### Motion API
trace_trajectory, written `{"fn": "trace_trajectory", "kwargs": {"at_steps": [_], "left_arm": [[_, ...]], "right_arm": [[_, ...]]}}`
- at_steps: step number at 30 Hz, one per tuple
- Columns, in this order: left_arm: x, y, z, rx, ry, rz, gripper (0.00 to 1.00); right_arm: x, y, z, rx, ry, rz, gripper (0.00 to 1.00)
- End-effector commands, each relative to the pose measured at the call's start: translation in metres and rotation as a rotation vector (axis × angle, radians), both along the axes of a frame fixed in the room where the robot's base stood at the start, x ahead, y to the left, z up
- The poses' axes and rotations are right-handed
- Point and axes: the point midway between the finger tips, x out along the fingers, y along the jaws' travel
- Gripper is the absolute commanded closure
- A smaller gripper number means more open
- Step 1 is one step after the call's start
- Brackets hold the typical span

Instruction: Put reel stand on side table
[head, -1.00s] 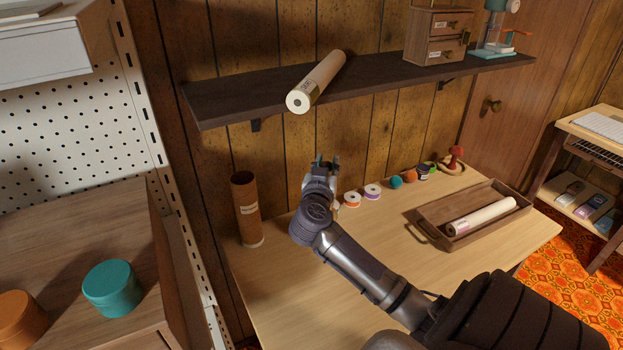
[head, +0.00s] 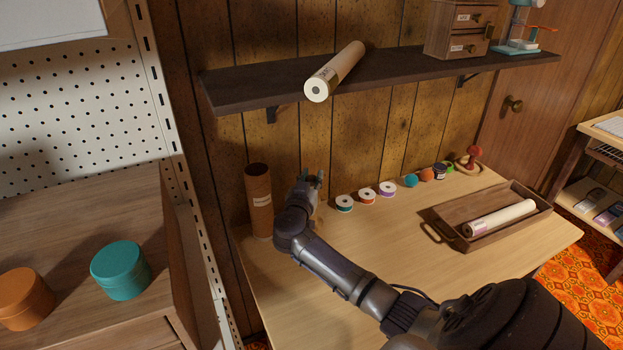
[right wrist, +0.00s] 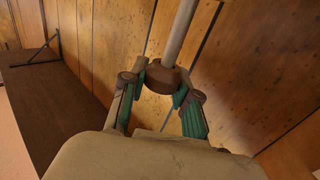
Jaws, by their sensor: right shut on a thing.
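My right gripper (head: 312,180) is above the back left part of the worktable, beside a tall brown tube. In the right wrist view it is shut (right wrist: 162,90) on a brown round piece with a pale rod, which I take to be the reel stand (right wrist: 167,77). In the head view the held thing is hidden by the gripper and arm. A small table with a lower shelf (head: 578,165), cut off at the right edge, may be the side table; I cannot be sure. My left gripper is not in view.
The brown tube (head: 259,200) stands left of the gripper. Several thread spools (head: 366,197) line the back of the worktable (head: 400,285). A wooden tray (head: 448,208) holds a roll. A wall shelf (head: 240,92) overhangs. A cabinet at left carries teal (head: 121,272) and orange tins (head: 25,300).

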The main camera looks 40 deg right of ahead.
Motion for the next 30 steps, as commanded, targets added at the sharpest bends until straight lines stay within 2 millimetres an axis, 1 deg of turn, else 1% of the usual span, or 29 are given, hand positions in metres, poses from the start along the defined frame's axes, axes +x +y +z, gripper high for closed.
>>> {"fn": "trace_trajectory", "kwargs": {"at_steps": [5, 6, 10, 21, 23, 26, 30], "left_arm": [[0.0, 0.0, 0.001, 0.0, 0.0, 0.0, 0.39], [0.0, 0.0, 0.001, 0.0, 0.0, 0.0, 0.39], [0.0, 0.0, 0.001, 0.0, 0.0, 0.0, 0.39], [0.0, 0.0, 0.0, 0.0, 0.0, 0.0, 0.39], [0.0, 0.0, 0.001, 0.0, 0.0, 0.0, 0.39], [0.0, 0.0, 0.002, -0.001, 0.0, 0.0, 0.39], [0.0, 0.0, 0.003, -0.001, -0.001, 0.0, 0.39]], "right_arm": [[0.0, 0.0, -0.001, 0.0, 0.0, 0.0, 1.0], [0.0, 0.0, -0.002, 0.001, 0.001, 0.0, 0.67], [0.0, 0.0, -0.002, 0.001, 0.001, 0.0, 0.45], [-0.001, 0.002, 0.001, 0.001, -0.001, 0.001, 0.45], [-0.004, 0.008, 0.0, 0.002, 0.0, 0.002, 0.45], [-0.014, 0.022, -0.001, 0.003, 0.001, 0.003, 0.45], [-0.031, 0.048, -0.001, 0.004, 0.001, 0.003, 0.45]]}}
